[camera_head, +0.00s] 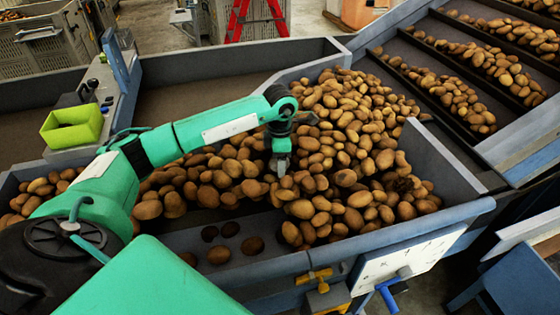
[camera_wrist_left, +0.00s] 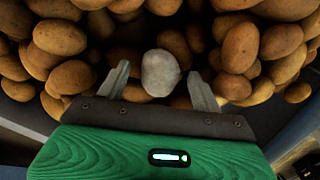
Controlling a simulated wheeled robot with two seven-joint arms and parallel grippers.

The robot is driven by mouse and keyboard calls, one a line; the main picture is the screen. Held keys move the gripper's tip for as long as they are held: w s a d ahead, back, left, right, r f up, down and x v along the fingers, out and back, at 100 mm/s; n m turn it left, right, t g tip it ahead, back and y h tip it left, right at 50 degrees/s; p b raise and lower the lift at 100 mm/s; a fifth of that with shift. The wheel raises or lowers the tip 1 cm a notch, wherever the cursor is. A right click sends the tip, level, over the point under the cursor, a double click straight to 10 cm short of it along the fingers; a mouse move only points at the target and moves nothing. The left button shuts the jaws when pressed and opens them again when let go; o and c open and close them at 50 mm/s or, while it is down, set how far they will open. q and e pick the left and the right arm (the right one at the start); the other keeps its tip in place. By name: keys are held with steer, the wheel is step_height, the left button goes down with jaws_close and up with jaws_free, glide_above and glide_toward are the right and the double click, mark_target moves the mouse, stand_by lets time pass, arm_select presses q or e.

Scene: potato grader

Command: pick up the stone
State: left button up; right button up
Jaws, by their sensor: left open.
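The stone (camera_wrist_left: 161,73) is pale grey and rounded, and lies among brown potatoes in the left wrist view. My left gripper (camera_wrist_left: 160,85) is open, with one finger on each side of the stone and a gap on both sides. In the head view my left gripper (camera_head: 281,165) points down into the potato heap (camera_head: 345,130). My right gripper is not in view.
The grader's blue-grey trough wall (camera_head: 440,165) bounds the heap on the right. A slatted conveyor (camera_head: 455,65) carries potatoes at the upper right. A yellow-green bin (camera_head: 72,126) stands on the left ledge. Several dark potatoes lie in the front channel.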

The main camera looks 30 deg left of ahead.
arm_select(q)
steer(key=shift+c, duration=0.5)
steer(key=c, duration=1)
steer(key=shift+c, duration=0.2)
steer(key=shift+w+r, duration=0.1)
steer(key=shift+r, duration=0.4)
step_height(320, 180, up, 19)
steer(key=b, duration=0.4)
